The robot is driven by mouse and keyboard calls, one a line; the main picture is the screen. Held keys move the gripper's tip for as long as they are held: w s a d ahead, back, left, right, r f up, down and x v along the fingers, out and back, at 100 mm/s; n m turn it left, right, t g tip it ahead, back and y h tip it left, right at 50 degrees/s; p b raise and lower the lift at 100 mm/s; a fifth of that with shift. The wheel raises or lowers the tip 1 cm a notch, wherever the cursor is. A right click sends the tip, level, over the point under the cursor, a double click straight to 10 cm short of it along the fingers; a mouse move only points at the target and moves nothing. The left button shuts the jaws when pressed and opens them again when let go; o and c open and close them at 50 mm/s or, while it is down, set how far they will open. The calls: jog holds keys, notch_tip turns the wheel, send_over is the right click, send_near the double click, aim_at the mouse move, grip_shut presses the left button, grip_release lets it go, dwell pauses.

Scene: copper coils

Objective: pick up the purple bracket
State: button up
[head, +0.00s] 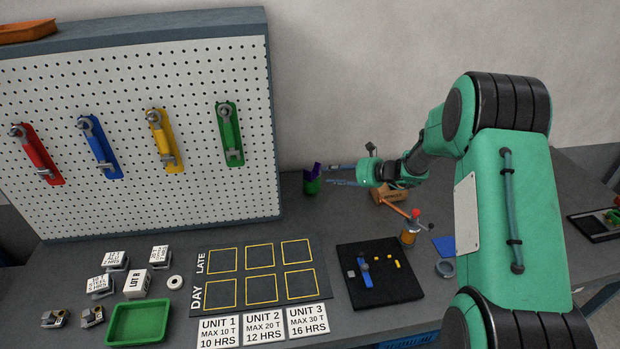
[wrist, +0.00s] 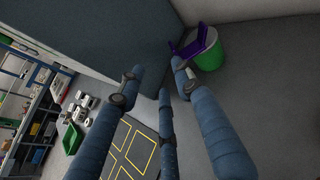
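The purple bracket (head: 313,170) stands at the top of a small green cylinder (head: 312,186) at the back of the table, right of the pegboard. It also shows in the wrist view (wrist: 193,45), at the upper right, just beyond one fingertip. Whether it sits in or on the cylinder I cannot tell. My gripper (head: 331,174) has blue fingers pointing left at the bracket. In the wrist view the fingers (wrist: 158,82) are spread with nothing between them. One fingertip looks close to the bracket; contact is unclear.
The pegboard (head: 130,130) with hanging coloured tools stands left of the bracket. A wooden block (head: 392,194) and a hammer (head: 395,208) lie under and near my wrist. A black mat (head: 400,288) with small parts, a marked grid board (head: 260,275) and a green tray (head: 138,322) lie in front.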

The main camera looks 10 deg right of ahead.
aim_at(311, 173)
jog(key=shift+w+d+f+m+t, duration=0.3)
jog(key=shift+w+d+f+m, duration=0.2)
jog(key=shift+w+d+f, duration=0.3)
jog(key=shift+s+a+f, duration=0.15)
jog(key=shift+b+x, duration=0.7)
jog(key=shift+x, duration=3.6)
jog(key=shift+b+x, duration=0.7)
jog(key=shift+x, duration=1.9)
grip_shut()
